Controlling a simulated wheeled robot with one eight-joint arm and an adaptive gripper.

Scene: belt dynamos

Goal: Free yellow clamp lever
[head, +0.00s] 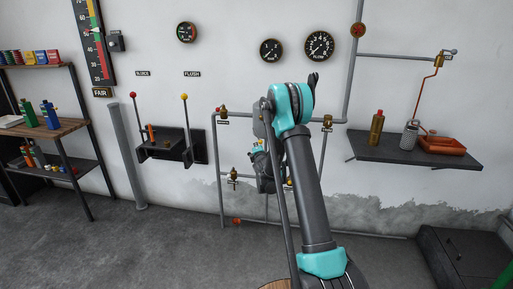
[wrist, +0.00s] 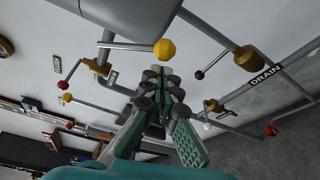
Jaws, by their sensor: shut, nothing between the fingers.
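In the wrist view a yellow ball knob (wrist: 164,48) sits on the end of a thin grey rod that runs left to a pipe. My gripper (wrist: 160,90) is shut and empty, with its green-sided fingers close together just below this knob. A small gap shows between knob and fingertips in the picture; the depth is unclear. Another yellow-knobbed lever (head: 184,97) stands under the FLUSH sign, beside a red-knobbed lever (head: 133,95), on a dark wall bracket (head: 180,148). In the head view my arm covers most of my gripper and the knob near it.
Grey pipes (head: 217,165) with brass valves run along the wall around my gripper. A black-knobbed lever (wrist: 199,75) and a brass fitting (wrist: 246,57) by the DRAIN sign lie to its right. A wall shelf (head: 420,152) holds a brass bottle and orange tray. Floor at left is clear.

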